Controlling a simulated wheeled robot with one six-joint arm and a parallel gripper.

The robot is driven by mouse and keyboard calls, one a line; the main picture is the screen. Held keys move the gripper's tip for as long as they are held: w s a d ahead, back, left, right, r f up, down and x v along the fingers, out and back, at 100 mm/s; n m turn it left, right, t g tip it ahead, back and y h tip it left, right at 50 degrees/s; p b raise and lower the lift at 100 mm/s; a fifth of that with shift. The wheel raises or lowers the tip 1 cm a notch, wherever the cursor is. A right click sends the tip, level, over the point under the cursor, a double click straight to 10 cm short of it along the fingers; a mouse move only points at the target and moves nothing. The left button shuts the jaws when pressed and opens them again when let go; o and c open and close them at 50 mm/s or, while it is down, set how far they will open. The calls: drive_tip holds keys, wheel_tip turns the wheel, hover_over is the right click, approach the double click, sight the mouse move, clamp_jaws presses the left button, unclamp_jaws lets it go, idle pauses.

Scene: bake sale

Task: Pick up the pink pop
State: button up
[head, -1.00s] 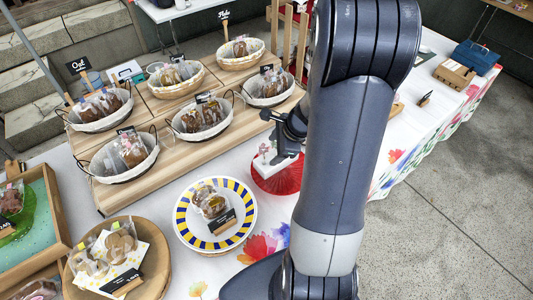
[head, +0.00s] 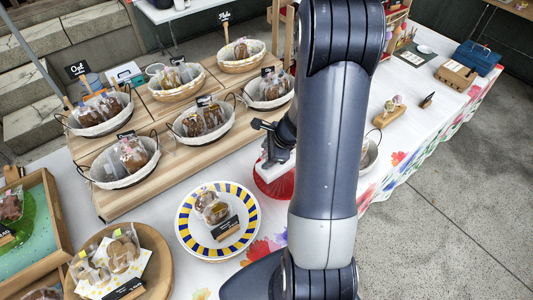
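My gripper (head: 266,143) is above the red plate (head: 272,186), left of my upper arm. Its jaws are small and dark, and I cannot tell whether they are open or shut. A white block (head: 265,173) on the red plate shows only in part beneath the gripper. No pink pop is clear there, as my gripper and arm cover much of that spot. Right of my arm, a wooden stand (head: 387,118) holds small round pops, one pinkish (head: 389,106) and one pale (head: 398,100).
A blue-and-yellow striped plate (head: 187,235) with bagged treats is left of the red plate. Wooden risers with baskets (head: 203,138) stand behind. A blue box (head: 477,58) and a wooden box (head: 454,75) stand at the far right. White tablecloth is clear around the stand.

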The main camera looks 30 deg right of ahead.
drive_tip(key=c, duration=0.5)
drive_tip(key=shift+r, duration=0.1)
